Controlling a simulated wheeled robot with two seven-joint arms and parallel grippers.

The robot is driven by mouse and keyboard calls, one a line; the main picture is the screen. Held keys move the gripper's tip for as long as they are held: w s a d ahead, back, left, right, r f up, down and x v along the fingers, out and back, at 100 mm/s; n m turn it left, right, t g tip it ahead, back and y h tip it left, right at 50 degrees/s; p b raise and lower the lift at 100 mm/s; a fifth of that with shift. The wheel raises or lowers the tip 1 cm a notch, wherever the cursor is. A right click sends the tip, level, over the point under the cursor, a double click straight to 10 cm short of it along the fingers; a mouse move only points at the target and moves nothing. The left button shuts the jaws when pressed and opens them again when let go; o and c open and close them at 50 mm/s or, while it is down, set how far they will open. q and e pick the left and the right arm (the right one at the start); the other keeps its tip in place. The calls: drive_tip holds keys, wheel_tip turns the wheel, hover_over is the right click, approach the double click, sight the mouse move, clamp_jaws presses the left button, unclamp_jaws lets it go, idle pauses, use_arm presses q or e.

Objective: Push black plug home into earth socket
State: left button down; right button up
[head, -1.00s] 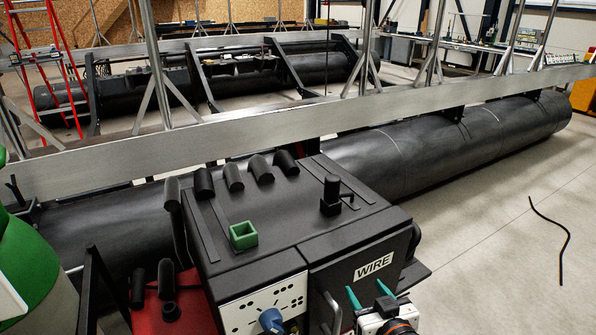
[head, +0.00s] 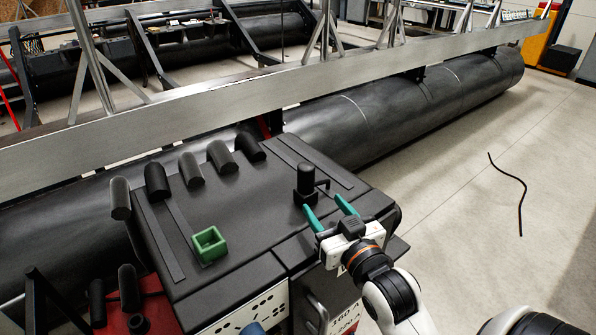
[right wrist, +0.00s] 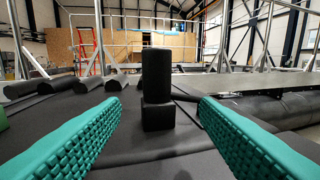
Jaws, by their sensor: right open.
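The black plug (head: 305,176) stands upright on the dark top of the welding machine (head: 240,200), towards its right side. A black block, perhaps the earth socket (head: 305,195), is directly under it; how deep the plug sits I cannot tell. My right gripper (head: 329,212) has teal fingers, open and empty, just in front of the plug. In the right wrist view the plug (right wrist: 157,75) stands upright on the block (right wrist: 157,114), centred beyond and between the open fingers (right wrist: 150,130), with none touching it. My left gripper is not in view.
A small green open box (head: 209,246) sits on the machine top to the left. Several black cylinders (head: 190,170) line its far left edge. A long dark pontoon float (head: 400,100) lies behind. Clear floor with a black cable (head: 515,190) is at right.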

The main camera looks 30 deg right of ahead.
sight(311, 188)
drive_tip(key=shift+w+f+b, duration=0.1)
drive_tip(key=shift+w+b, duration=0.45)
drive_tip(key=shift+b, duration=0.7)
drive_tip(key=w, duration=0.1)
drive_tip(key=w+p, duration=0.2)
drive_tip(key=w, duration=0.1)
drive_tip(key=shift+d+r, duration=0.3)
drive_tip(key=shift+r, duration=0.05)
drive_tip(key=shift+w+d+f, duration=0.1)
drive_tip(key=shift+w, duration=0.45)
drive_tip(key=w+p, duration=0.1)
drive_tip(key=w, duration=0.1)
drive_tip(key=w+p, duration=0.1)
drive_tip(key=w, duration=0.1)
drive_tip(key=shift+w+d+r, duration=0.15)
drive_tip(key=shift+r, duration=0.05)
drive_tip(key=shift+w+f, duration=0.1)
drive_tip(key=shift+w, duration=0.1)
drive_tip(key=shift+s, duration=0.1)
drive_tip(key=shift+c, duration=1.1)
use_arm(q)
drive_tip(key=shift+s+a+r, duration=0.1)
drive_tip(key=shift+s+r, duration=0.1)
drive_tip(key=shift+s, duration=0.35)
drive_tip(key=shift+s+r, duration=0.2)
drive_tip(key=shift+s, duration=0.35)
use_arm(e)
drive_tip(key=c, duration=0.9)
